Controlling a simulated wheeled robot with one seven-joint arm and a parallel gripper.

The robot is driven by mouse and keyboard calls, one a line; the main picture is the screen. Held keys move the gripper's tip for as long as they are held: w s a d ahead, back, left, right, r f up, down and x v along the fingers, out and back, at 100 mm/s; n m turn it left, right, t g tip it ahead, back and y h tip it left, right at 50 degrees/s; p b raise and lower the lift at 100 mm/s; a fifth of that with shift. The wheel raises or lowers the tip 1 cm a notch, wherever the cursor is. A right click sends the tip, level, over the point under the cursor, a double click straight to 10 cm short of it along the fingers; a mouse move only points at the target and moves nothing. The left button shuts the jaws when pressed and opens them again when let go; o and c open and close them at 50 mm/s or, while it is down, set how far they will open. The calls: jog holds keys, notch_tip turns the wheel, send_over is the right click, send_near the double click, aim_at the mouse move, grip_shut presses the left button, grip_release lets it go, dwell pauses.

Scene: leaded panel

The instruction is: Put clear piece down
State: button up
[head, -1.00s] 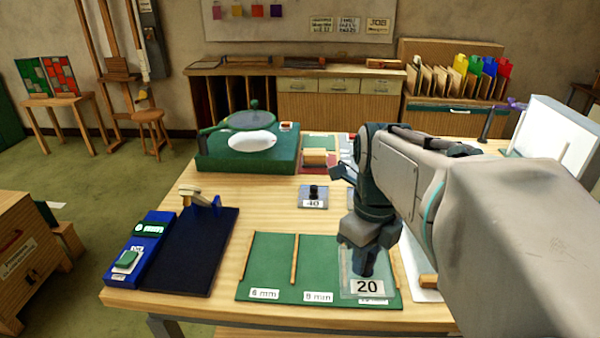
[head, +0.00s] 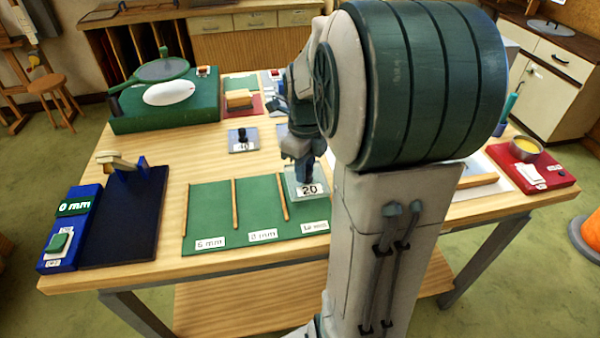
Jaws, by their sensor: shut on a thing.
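The clear piece (head: 293,187), a see-through square with a "20" label, is at the right end of the green mat (head: 209,200). My gripper (head: 306,178) is shut on it from above, by a dark knob-like part that my fingers partly hide. The piece overlaps the right section of the mat in the head view, behind the third label (head: 314,227). I cannot tell whether it touches the mat or hangs just above it. My arm hides the area right of the piece.
Wooden strips (head: 234,203) divide the mat. Behind it is a grey "40" plate (head: 243,146) with a black knob. A blue-black station (head: 125,215) stands left, a green light-table unit (head: 165,110) back left, a red tray (head: 537,175) right. Bare wood lies in front of the mat.

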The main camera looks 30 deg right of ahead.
jog(key=shift+f, duration=2)
jog(key=shift+f, duration=0.15)
jog(key=o, duration=0.8)
jog(key=shift+o, duration=0.2)
